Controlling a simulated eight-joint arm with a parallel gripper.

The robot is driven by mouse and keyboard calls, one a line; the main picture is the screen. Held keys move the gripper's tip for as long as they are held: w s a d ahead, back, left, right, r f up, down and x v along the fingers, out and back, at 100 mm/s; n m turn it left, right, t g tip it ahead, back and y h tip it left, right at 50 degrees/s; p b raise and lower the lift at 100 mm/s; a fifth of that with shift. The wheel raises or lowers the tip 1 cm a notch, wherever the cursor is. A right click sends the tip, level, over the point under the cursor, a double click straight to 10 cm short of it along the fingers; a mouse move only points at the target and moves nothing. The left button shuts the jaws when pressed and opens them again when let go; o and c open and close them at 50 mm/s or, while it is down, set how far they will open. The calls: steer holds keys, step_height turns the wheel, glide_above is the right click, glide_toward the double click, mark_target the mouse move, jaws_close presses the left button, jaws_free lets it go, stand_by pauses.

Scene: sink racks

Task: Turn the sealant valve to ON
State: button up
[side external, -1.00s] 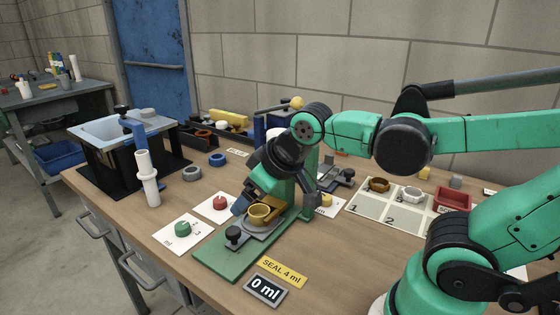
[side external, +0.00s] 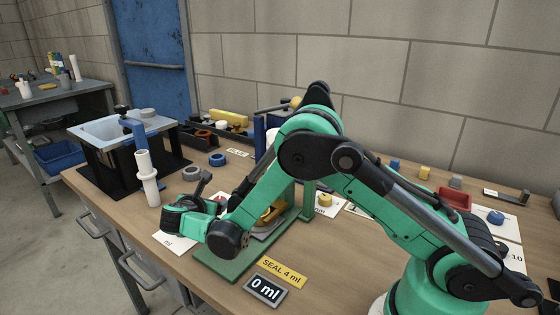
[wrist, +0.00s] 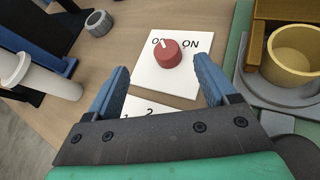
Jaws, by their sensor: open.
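The red valve knob (wrist: 167,53) sits on a white card (wrist: 180,82) in the wrist view. "ON" is printed at its upper right, and a label starting with "O" at its upper left is partly covered. The knob's white mark points up-left, toward that partly covered label. My gripper (wrist: 161,64) is open, its blue fingers apart on either side of the knob with nothing between them gripped. The display (side external: 265,289) reads 0 ml, beside a yellow "SEAL 4 ml" plate (side external: 283,271).
A yellow cup (wrist: 296,53) on a green-based fixture (side external: 222,265) stands right of the knob. A white post (wrist: 40,75) stands to the left, with a grey ring (wrist: 98,23) beyond it.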

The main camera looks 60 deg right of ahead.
steer(key=shift+d+f+n+h, duration=0.1)
steer(key=shift+f+n+h, duration=0.4)
steer(key=shift+f+n, duration=0.35)
steer(key=shift+d+f, duration=0.15)
steer(key=shift+d, duration=0.1)
steer(key=shift+x, duration=2.55)
jaws_close()
steer(key=shift+w+m+g+h, duration=0.2)
steer(key=shift+m+g+h, duration=0.4)
steer(key=shift+m+g, duration=0.95)
jaws_free()
